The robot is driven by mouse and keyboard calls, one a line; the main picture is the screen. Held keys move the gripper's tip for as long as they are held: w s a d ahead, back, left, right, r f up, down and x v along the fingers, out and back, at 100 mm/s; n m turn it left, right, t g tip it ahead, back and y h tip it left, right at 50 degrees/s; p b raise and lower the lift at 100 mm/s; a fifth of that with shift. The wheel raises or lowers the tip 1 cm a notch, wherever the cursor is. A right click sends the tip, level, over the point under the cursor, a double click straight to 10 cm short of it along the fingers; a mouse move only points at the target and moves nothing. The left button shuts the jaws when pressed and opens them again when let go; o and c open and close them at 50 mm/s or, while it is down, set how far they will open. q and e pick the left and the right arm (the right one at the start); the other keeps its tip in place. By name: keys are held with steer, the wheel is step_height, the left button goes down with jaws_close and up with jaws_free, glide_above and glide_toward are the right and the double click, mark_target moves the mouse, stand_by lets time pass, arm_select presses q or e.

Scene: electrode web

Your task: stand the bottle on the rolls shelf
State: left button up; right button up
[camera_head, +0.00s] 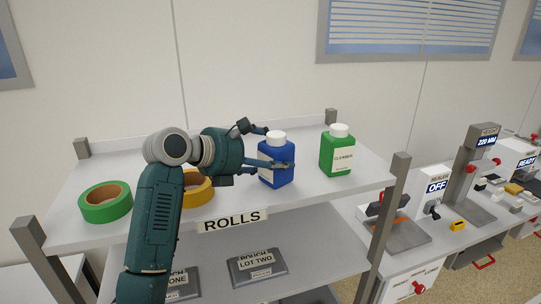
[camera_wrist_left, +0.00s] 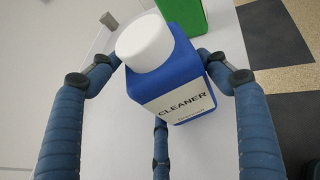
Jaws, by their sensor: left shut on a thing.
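A blue bottle (camera_head: 275,163) with a white cap stands upright on, or just above, the top shelf (camera_head: 310,194) labelled ROLLS. My left gripper (camera_head: 279,148) is shut on the blue bottle, with fingers on both sides of it. In the left wrist view the blue bottle (camera_wrist_left: 172,92) fills the middle, its CLEANER label showing, between the fingers of my gripper (camera_wrist_left: 165,85). A green bottle (camera_head: 338,152) with a white cap and a CLEANER label stands to the right on the same shelf. My right gripper is not in view.
A green tape roll (camera_head: 105,202) and a yellow tape roll (camera_head: 198,188) lie on the left of the shelf. Posts (camera_head: 392,205) stand at its corners. Pouch boxes (camera_head: 257,266) lie on the shelf below. A sealer bench (camera_head: 410,241) stands at the right.

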arm_select(q)
steer(key=o, duration=1.6)
steer(key=shift+c, duration=0.2)
steer(key=shift+o, duration=0.2)
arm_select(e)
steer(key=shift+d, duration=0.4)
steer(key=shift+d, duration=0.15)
arm_select(q)
steer(key=shift+s+a, duration=0.15)
steer(key=shift+a, duration=0.05)
steer(key=b+v, duration=0.5)
steer(key=v, duration=0.6)
steer(key=shift+a+r, duration=0.2)
steer(key=shift+r, duration=0.15)
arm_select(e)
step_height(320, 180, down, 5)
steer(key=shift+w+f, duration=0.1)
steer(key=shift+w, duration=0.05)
arm_select(q)
steer(key=shift+s, duration=0.1)
